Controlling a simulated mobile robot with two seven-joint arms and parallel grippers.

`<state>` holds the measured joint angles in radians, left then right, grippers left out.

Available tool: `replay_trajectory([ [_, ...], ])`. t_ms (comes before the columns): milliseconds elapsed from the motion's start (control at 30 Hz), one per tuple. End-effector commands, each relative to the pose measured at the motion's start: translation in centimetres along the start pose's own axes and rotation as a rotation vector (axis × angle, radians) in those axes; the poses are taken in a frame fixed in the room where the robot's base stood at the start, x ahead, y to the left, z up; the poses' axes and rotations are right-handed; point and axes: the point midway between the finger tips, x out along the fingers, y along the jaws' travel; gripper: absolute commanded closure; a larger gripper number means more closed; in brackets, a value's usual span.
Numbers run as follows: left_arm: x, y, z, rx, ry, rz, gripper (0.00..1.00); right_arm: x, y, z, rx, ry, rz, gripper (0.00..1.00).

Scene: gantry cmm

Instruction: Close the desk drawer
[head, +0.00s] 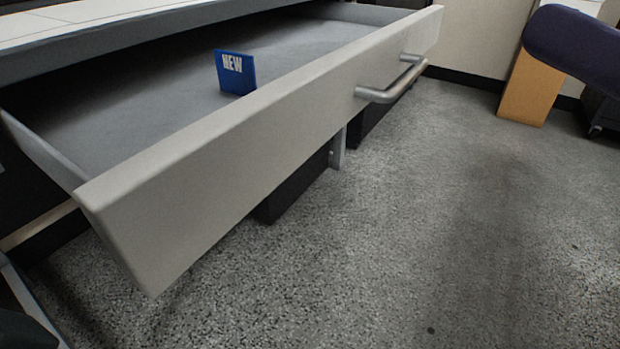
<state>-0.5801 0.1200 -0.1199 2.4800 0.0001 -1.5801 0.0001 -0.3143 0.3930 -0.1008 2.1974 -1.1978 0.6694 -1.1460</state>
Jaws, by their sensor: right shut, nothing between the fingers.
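The desk drawer (205,170) is pulled far out, with its pale front panel running from lower left to upper right. A silver bar handle (392,84) is on the right part of the panel, and nothing touches it. A small blue sign reading "NEW" (235,72) stands inside the drawer on its grey floor. A dark purple rounded part, which looks like a link of my right arm, comes in at the top right, apart from the drawer. No fingers of my right gripper show. My left gripper is not in view.
The desk top (90,22) overhangs the drawer at the upper left. Dark boxes (290,185) stand under the drawer. An orange-brown panel (532,88) stands by the far wall. The speckled grey floor (450,220) in front of the drawer is clear.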

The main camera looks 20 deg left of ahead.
Motion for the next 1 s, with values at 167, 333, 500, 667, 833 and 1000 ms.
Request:
replay_trajectory([
  [167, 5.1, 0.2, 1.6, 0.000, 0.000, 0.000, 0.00, -1.8, 0.7, -8.9, -0.209, 0.182, 0.168, 1.00],
  [333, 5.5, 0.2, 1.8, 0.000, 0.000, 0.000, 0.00, -2.2, 1.3, -10.6, -0.270, 0.238, 0.226, 1.00],
  [500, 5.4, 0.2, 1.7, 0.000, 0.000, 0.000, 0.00, -0.3, 1.7, -10.9, -0.270, 0.235, 0.228, 1.00],
  [667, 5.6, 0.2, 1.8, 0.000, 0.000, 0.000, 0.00, 3.0, 2.4, -11.7, -0.269, 0.231, 0.228, 1.00],
  [833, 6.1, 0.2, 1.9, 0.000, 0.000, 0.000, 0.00, 6.4, 3.0, -12.8, -0.266, 0.231, 0.226, 1.00],
  [1000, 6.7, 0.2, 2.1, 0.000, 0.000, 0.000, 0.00, 9.1, 3.6, -13.5, -0.265, 0.232, 0.226, 1.00],
])
